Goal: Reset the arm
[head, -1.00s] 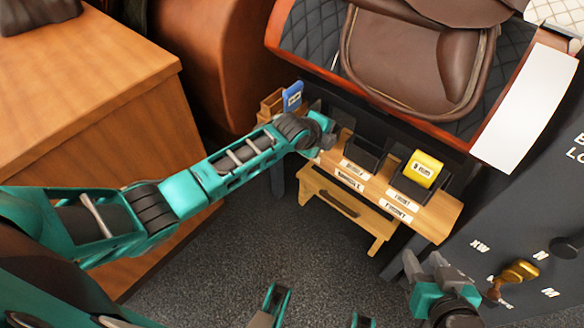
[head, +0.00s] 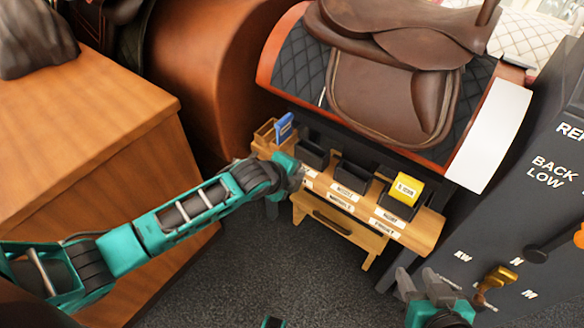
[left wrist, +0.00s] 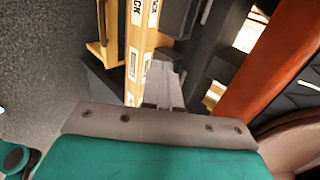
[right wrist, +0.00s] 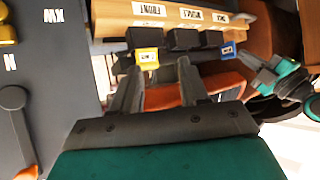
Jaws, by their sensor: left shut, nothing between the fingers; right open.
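My left gripper (head: 297,172) is at the left end of the small wooden bench, in front of its dark bins. Its fingers are shut and empty, also in the left wrist view (left wrist: 163,82). My right gripper (head: 420,283) is at the bench's lower right, beside the dark panel. Its fingers are apart and empty in the right wrist view (right wrist: 158,80). A yellow labelled piece (head: 406,189) sits in the right-hand bin. A blue piece (head: 285,127) stands in the wooden holder at the bench's left end. The left gripper hides part of the bench top.
The bench (head: 428,228) has several labels on its front. A brown saddle (head: 395,100) rests on a stand behind it. The dark panel (head: 540,225) with a brass knob (head: 498,278) is at right. A wooden cabinet (head: 90,130) is at left. The carpet between is clear.

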